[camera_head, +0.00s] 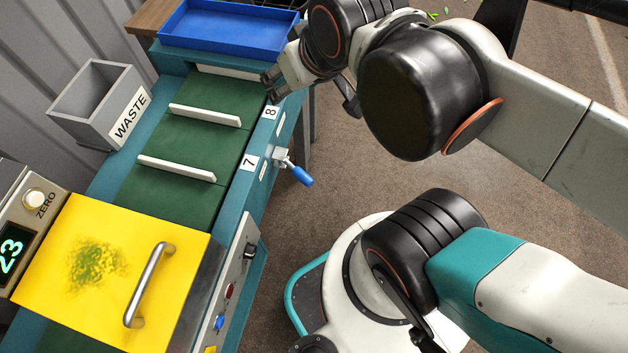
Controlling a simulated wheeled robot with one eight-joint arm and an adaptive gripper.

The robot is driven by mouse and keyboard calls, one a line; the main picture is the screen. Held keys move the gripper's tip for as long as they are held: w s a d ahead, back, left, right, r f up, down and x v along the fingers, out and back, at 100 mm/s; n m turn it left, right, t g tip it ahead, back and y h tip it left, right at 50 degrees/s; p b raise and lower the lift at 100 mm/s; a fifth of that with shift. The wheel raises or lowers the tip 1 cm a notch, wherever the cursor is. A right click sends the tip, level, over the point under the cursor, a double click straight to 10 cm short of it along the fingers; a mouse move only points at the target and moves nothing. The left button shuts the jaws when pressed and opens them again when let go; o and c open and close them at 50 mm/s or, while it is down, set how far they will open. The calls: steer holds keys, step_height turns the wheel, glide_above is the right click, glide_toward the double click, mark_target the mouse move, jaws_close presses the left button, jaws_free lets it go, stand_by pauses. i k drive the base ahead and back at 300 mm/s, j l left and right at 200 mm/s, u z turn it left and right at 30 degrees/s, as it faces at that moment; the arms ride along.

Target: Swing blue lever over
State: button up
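The blue lever (301,176) sticks out from the right side of the teal machine frame, near the label 7. Its blue grip points down and to the right from a metal pivot. My gripper (269,87) is up and to the left of the lever, beside the label 8 at the edge of the green belt. It is apart from the lever.
A grey WASTE bin (84,102) stands left of the green belt (180,195) with its white dividers. A blue tray (228,27) sits at the far end. A yellow cover (112,262) with a metal handle is in front. Open floor (400,185) lies right of the lever.

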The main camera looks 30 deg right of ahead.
mark_target(297, 171)
steer(key=k+u, duration=0.25)
steer(key=k, duration=0.95)
